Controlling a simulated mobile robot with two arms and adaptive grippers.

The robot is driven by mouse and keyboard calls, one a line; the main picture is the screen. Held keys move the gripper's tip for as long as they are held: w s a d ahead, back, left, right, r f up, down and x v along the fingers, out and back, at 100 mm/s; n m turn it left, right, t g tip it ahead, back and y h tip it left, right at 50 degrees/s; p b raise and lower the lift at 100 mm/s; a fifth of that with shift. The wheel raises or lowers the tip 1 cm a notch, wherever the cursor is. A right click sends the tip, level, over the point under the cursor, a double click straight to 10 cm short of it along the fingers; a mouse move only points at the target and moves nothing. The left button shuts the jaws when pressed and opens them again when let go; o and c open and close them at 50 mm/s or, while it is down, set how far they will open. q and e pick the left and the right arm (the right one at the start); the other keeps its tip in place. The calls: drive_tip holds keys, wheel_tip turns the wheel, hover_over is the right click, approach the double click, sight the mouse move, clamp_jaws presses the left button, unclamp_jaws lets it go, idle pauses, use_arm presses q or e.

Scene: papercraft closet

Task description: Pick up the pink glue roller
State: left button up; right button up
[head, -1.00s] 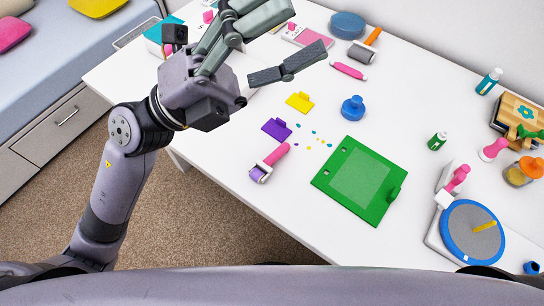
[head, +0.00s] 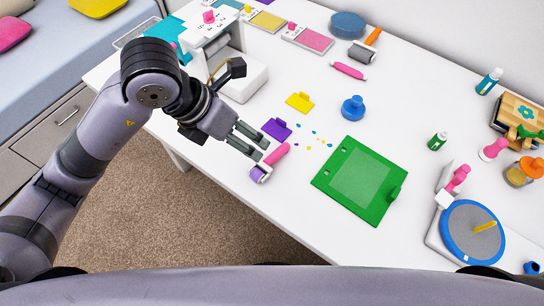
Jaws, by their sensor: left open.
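The pink glue roller (head: 275,155) lies on the white table near its front edge, with a pink handle and a purple-and-white head toward the lower left. My left gripper (head: 260,149) comes in from the left, its two visible fingers pointing at the roller. The fingertips are right beside or over the handle; I cannot tell whether they touch it. The gripper is open and holds nothing. My right gripper is not in view.
A purple piece (head: 277,129) lies just behind the fingers, and a yellow piece (head: 299,102) is farther back. Small colored dots lie nearby. A green board (head: 334,207) is to the right. A second pink tool (head: 348,71) lies at the back. A white device (head: 240,82) stands behind my arm.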

use_arm(q)
hover_over(268, 158)
drive_tip(key=s+a, duration=0.1)
drive_tip(key=a, duration=0.1)
wheel_tip(268, 158, down, 7)
drive_tip(key=shift+p+x, duration=0.4)
drive_tip(key=shift+x, duration=2.45)
drive_tip(key=shift+a, duration=0.15)
drive_tip(key=shift+c, duration=0.6)
clamp_jaws()
wheel_tip(268, 158, up, 20)
